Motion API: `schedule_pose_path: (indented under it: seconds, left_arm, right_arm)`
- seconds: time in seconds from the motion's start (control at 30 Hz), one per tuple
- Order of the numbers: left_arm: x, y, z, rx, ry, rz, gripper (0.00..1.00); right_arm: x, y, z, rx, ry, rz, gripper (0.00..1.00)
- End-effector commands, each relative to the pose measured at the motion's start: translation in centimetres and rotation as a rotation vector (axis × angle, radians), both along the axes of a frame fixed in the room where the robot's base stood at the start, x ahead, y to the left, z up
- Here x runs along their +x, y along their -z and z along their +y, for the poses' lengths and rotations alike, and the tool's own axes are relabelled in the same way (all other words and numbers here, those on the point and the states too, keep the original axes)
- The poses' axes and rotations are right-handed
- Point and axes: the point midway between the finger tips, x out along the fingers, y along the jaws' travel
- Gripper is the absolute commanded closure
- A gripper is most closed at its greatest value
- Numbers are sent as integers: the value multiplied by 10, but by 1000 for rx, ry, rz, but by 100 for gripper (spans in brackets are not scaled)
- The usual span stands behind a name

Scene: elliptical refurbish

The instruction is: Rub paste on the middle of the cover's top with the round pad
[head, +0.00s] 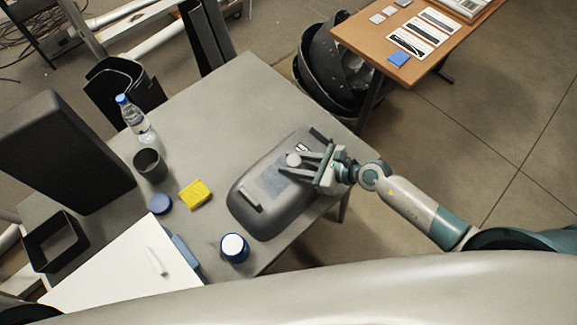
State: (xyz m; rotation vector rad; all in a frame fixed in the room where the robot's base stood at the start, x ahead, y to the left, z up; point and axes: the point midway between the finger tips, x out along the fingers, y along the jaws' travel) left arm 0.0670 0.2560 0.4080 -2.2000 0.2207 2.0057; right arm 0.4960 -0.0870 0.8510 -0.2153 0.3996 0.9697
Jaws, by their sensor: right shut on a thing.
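The cover (240,215) is a grey, rounded shell lying on the right part of the grey table, with a light bar handle near its lower left end. A bluish-grey patch (270,183) shows on the middle of its top. My right gripper (297,166) reaches in from the right over the cover's upper part. It is shut on the small pale round pad (293,160). Whether the pad touches the cover, I cannot tell. An open jar with a white top (234,247) stands below left of the cover. My left gripper is out of view.
Left of the cover are a yellow sponge (195,194), a blue round lid (160,204), a black cup (150,165) and a water bottle (136,119). A white board (115,265) lies at the front left. The table middle behind the sponge is clear.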

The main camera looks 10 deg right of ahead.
Motion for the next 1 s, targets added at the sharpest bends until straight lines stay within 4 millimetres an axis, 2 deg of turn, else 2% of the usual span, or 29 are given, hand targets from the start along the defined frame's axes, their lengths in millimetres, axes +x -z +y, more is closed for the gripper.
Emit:
schedule_pose_path:
  seconds: [0.47, 1.0]
  left_arm:
    - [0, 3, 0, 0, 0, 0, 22]
    - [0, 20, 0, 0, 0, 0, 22]
  right_arm:
    - [2, 1, -3, -1, 0, 1, 100]
    - [20, 0, -28, 1, -1, -1, 100]
